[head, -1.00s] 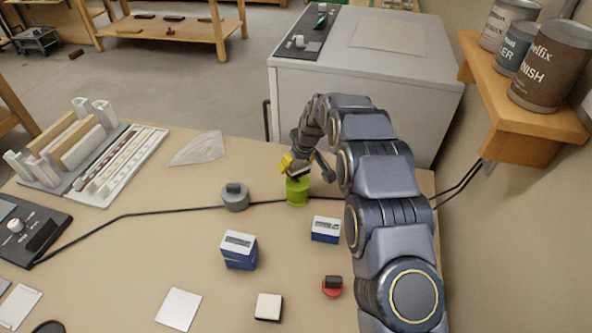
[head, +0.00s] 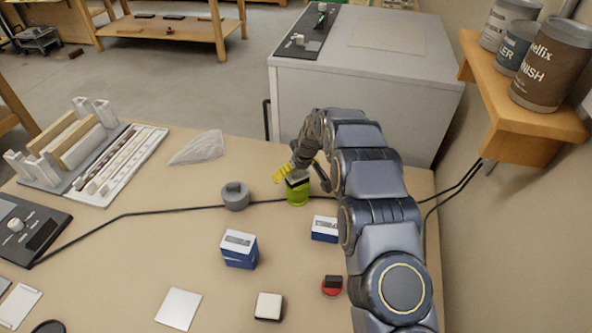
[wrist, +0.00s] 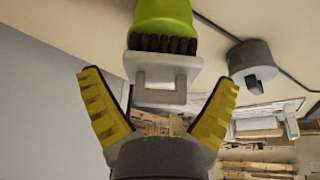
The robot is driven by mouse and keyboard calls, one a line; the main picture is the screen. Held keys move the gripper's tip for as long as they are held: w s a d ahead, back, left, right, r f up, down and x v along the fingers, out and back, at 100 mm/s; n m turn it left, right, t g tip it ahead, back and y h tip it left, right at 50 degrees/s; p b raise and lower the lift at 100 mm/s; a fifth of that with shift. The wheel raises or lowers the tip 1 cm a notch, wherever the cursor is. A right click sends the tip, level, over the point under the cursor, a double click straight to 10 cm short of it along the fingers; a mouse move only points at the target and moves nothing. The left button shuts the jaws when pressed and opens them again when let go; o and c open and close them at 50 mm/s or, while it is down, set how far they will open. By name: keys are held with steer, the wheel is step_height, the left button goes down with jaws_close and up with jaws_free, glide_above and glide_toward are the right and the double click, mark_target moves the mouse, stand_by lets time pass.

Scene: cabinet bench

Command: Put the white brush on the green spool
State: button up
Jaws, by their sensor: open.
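The green spool (head: 298,194) stands upright on the bench beneath my gripper; its side fills the top of the wrist view (wrist: 163,14). The white brush (wrist: 165,75) shows in the wrist view with its dark bristles against the spool's end and its white handle toward my gripper. In the head view the brush is a small patch on top of the spool, mostly hidden by my gripper. My gripper (wrist: 158,80) is open, its yellow fingers spread on either side of the handle, with visible gaps to it.
A grey knobbed weight (head: 235,197) stands left of the spool, by a black cable. Two blue-and-white boxes (head: 239,250) (head: 325,229), a red-based block (head: 332,285) and a white block (head: 268,306) stand nearer. A wall shelf (head: 520,125) with cans is at right.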

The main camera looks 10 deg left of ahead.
steer(key=v, duration=1.2)
steer(key=shift+r, duration=0.15)
steer(key=s+d+r+m+g+h, duration=0.1)
steer(key=s+d+r+m, duration=0.1)
steer(key=s+d+r, duration=0.5)
steer(key=s+d+r+m+g+h, duration=0.1)
steer(key=s+d+r+m, duration=0.15)
steer(key=s+d, duration=0.45)
steer(key=s+d+m+g, duration=0.1)
steer(key=s+d, duration=0.3)
steer(key=s, duration=0.8)
steer(key=s+d+r+m+g+h, duration=0.1)
steer(key=s+d+m+g, duration=0.1)
steer(key=s, duration=1.1)
steer(key=shift+s+d+r+m, duration=0.2)
steer(key=shift+s+d+m, duration=0.1)
steer(key=shift+d+m, duration=0.65)
